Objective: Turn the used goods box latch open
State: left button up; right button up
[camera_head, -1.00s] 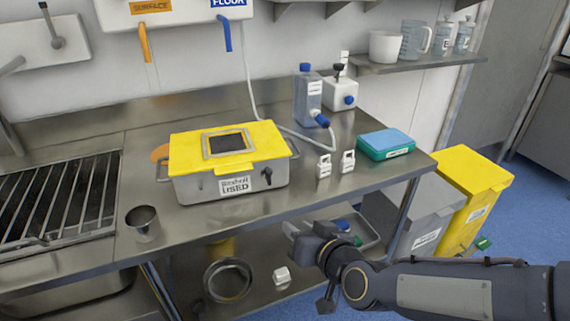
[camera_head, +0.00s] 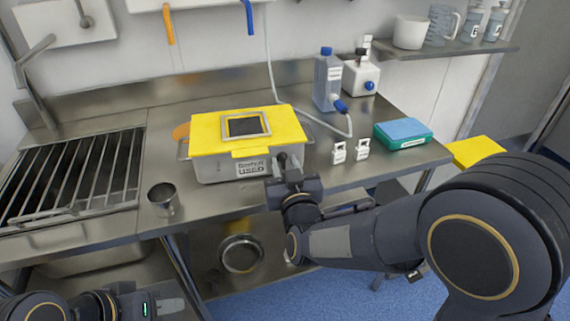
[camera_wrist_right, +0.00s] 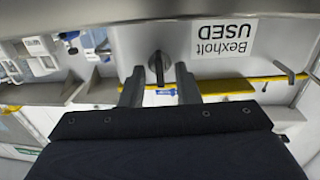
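The used goods box (camera_head: 215,170) is a metal box with a yellow lid (camera_head: 270,140) and a "Bexholt USED" label; it stands on the steel counter. Its dark latch (camera_wrist_right: 157,67) is on the front wall beside the label, which appears upside down in the right wrist view. My right gripper (camera_head: 288,173) is at the box front, at the latch. In the right wrist view its fingers (camera_wrist_right: 158,84) are apart, one on each side of the latch; I cannot tell whether they touch it. My left gripper (camera_head: 168,307) is low at the bottom left, away from the box; its finger opening is unclear.
A metal cup (camera_head: 163,200) stands left of the box. Two small white containers (camera_head: 350,152), a teal box (camera_head: 402,133) and a bottle with a blue cap (camera_head: 327,80) stand to the right. A grated sink (camera_head: 75,175) is at the left.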

jog(key=shift+w, duration=0.2)
jog(key=shift+c, duration=0.3)
grip_shut()
